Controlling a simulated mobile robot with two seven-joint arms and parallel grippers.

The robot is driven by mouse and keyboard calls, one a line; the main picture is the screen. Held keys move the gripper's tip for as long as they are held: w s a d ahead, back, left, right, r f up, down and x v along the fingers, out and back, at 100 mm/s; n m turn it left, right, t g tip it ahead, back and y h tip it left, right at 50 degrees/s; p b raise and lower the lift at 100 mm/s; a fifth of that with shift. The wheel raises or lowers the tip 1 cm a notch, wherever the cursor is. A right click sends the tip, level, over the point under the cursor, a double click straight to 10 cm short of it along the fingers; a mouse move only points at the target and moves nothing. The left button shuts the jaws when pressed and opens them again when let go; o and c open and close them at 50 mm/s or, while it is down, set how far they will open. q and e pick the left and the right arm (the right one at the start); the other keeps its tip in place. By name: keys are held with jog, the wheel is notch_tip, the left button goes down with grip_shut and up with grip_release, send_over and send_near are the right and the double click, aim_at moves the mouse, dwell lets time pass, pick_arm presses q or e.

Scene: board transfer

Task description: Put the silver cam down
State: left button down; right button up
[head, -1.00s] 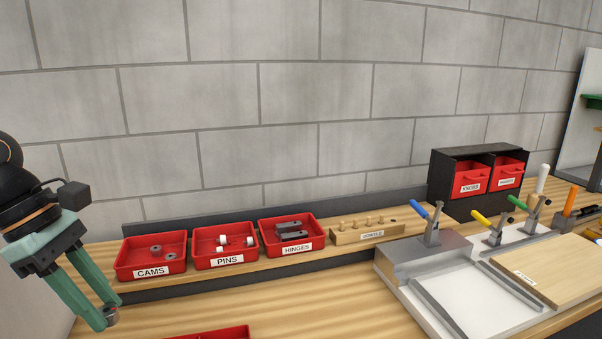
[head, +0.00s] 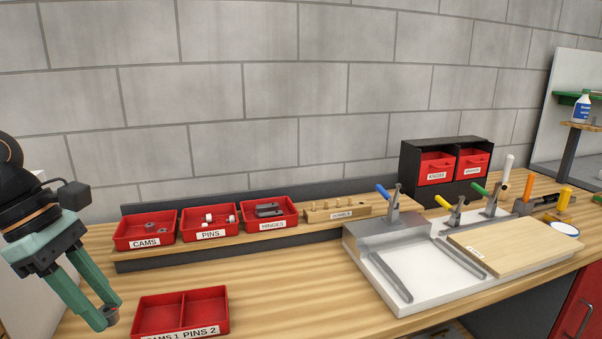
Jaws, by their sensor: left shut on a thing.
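My left gripper (head: 110,312) is at the lower left of the head view, pointing down. It is shut on the silver cam (head: 111,313), a small grey round piece mostly hidden between the fingertips. The cam is just left of a red two-compartment tray (head: 226,311) labelled "CAMS 1 PINS 2" at the front of the bench. Both visible compartments look empty. A red bin labelled CAMS (head: 174,236) stands on the shelf behind, with grey cams in it.
Red bins for pins (head: 236,232) and hinges (head: 294,223) and a wooden dowel block (head: 338,212) line the shelf. A metal fixture with clamps (head: 375,280) and a wooden board (head: 520,250) stand right. The bench (head: 290,290) between tray and fixture is clear.

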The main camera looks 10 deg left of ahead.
pick_arm(q)
jog(key=shift+s, duration=0.25)
notch_tip(320, 180, down, 9)
jog(key=m+g+p, duration=0.3)
jog(key=m+p, duration=0.1)
jog(key=m, duration=0.3)
jog(key=w+d+f+m+g+y+p, duration=0.2)
jog(key=w+d+m+y, duration=0.1)
jog(key=d+m, duration=1)
jog(key=shift+w+d+f+m+y+p, duration=0.2)
jog(key=shift+w+d+m+y+p, duration=0.15)
jog(key=shift+y, duration=0.25)
